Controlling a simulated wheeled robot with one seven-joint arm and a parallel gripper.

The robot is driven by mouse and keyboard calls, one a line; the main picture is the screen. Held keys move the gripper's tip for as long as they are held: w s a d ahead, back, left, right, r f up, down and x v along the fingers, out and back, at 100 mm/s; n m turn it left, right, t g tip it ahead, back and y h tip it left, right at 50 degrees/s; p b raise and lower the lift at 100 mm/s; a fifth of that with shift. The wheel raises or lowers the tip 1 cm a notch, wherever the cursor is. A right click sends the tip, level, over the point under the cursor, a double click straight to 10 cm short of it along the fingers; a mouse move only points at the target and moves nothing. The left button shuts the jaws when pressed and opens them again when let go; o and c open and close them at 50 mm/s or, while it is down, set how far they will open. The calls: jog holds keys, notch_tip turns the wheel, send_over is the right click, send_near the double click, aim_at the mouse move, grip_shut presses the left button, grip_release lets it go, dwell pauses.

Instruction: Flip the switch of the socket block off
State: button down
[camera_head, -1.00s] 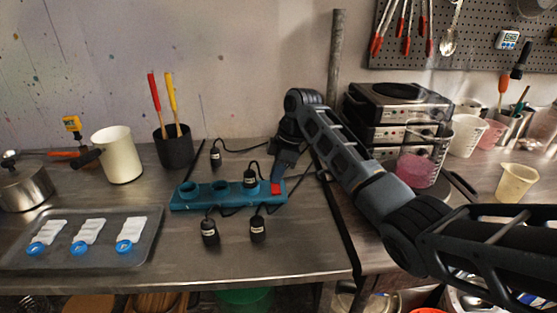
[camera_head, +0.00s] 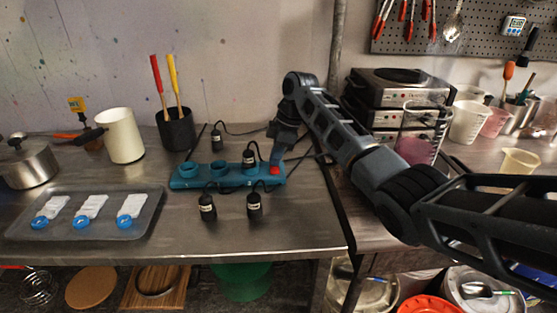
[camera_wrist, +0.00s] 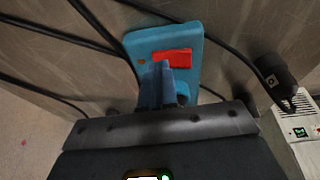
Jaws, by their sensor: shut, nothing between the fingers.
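The teal socket block (camera_head: 200,181) lies on the steel table. Its red switch (camera_head: 274,170) is at the block's right end; it also shows in the wrist view (camera_wrist: 172,57) beside a small orange dot. A black plug (camera_head: 249,160) sits in the block near the switch. My gripper (camera_head: 276,161) is shut and empty, pointing down at the switch end. In the wrist view my fingertips (camera_wrist: 162,66) are at the lower edge of the red switch. I cannot tell whether they touch it. The switch's tilt is unclear.
Loose black plugs (camera_head: 207,208) and cables lie in front of and behind the block. A tray (camera_head: 150,215) with white strips stands at left. A black cup (camera_head: 176,134) with two handles is behind. Stacked hot plates (camera_head: 400,84) stand at right.

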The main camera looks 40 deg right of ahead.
jog(key=shift+s+a, duration=0.1)
jog(key=shift+s, duration=0.05)
jog(key=shift+s+a+r+p, duration=0.1)
jog(key=shift+s+a+p, duration=0.4)
jog(key=shift+p, duration=0.6)
jog(key=shift+d, duration=0.15)
